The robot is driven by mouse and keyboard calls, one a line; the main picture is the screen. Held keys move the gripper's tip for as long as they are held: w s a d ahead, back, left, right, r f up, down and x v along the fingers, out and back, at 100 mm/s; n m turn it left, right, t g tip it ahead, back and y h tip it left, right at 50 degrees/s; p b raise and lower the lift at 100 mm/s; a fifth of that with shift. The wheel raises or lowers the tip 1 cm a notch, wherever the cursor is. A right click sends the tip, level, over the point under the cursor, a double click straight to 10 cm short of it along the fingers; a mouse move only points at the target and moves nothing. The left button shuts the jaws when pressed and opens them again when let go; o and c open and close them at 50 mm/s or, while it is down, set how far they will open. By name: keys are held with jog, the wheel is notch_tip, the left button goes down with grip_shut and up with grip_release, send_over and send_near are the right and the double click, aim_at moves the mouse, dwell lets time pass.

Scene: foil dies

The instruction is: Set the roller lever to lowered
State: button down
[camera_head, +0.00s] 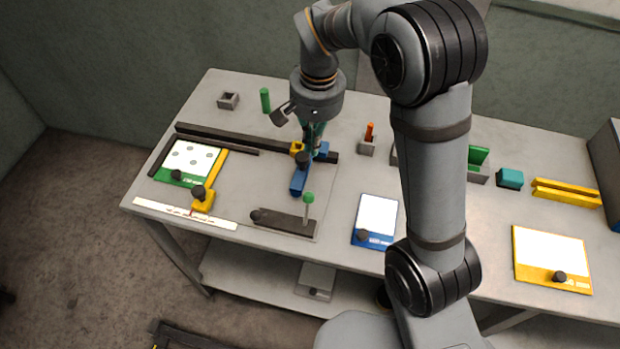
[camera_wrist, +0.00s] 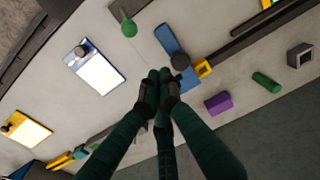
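A lever with a green ball knob (camera_head: 309,198) on a grey stalk appears to be the roller lever. It stands upright at the right end of a dark base bar (camera_head: 285,222) near the table's front. In the wrist view, the green knob (camera_wrist: 129,28) is at the top, left of centre. My gripper (camera_head: 317,150) points down behind the lever, apart from it, near a blue carriage (camera_head: 300,180). In the wrist view, my gripper's dark green fingers (camera_wrist: 160,78) come together at their tips, with nothing visible between them. The carriage (camera_wrist: 170,40) is just beyond them.
A dark rail (camera_head: 235,137) with a yellow block runs behind the lever. A green-edged plate (camera_head: 190,157) lies left, a blue-edged plate (camera_head: 376,215) right of the lever. A purple block (camera_wrist: 217,103) and green cylinder (camera_wrist: 265,82) lie right of my fingers in the wrist view.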

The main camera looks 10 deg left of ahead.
aim_at(307, 209)
jog(key=f, duration=0.9)
jog(key=shift+a+f+p, duration=0.3)
jog(key=shift+f, duration=0.1)
jog(key=s, duration=0.1)
jog(key=s+p, duration=0.1)
jog(key=s+r, duration=0.1)
jog(key=shift+s+d+p, duration=0.25)
jog(key=shift+p, duration=0.1)
jog(key=shift+f, duration=0.1)
